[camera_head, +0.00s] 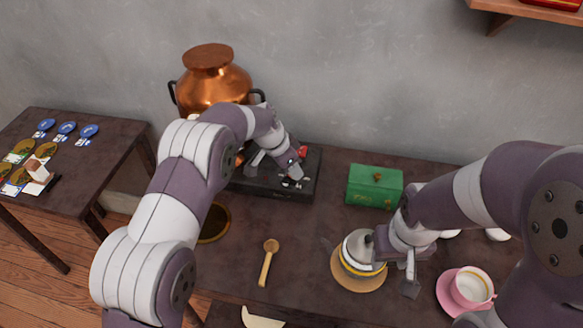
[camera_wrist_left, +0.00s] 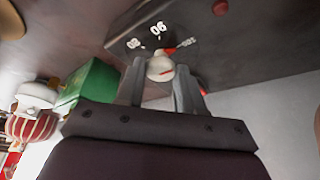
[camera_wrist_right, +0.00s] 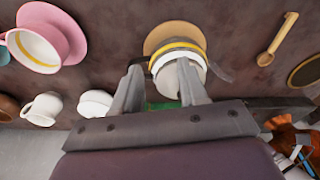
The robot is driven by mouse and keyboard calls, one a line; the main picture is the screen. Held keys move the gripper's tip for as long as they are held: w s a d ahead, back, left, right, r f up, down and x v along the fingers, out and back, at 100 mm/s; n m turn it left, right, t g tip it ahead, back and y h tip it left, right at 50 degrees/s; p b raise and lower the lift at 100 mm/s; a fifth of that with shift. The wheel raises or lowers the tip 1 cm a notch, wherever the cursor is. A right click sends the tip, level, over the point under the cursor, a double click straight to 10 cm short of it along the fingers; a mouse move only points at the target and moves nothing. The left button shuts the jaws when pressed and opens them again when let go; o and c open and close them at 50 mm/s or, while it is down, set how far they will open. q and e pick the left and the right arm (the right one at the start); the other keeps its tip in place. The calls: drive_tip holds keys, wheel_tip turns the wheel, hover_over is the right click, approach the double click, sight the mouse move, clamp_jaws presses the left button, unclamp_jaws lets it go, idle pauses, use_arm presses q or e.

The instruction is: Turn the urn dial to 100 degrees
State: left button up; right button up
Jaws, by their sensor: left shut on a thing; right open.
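The copper urn (camera_head: 213,82) stands at the back left by a black base (camera_head: 270,188). My left gripper (camera_head: 287,176) is shut on the knob, with one finger on each side in the left wrist view (camera_wrist_left: 160,85). My right gripper (camera_wrist_right: 160,88) is open, with a white, yellow-banded pot (camera_wrist_right: 178,70) at its fingers.
The pot rests on a round wooden coaster (camera_head: 347,281). A green box (camera_head: 375,186), a pink cup and saucer (camera_head: 449,301) and a wooden spoon (camera_head: 268,262) are on the dark table. A side table (camera_head: 75,160) with badges stands left. Bare tabletop lies around the spoon.

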use_arm(q)
drive_tip(key=o, duration=1)
drive_tip(key=shift+o, duration=0.2)
drive_tip(key=v, duration=1.2)
drive_tip(key=shift+r, duration=0.35)
drive_tip(key=shift+a, duration=0.1)
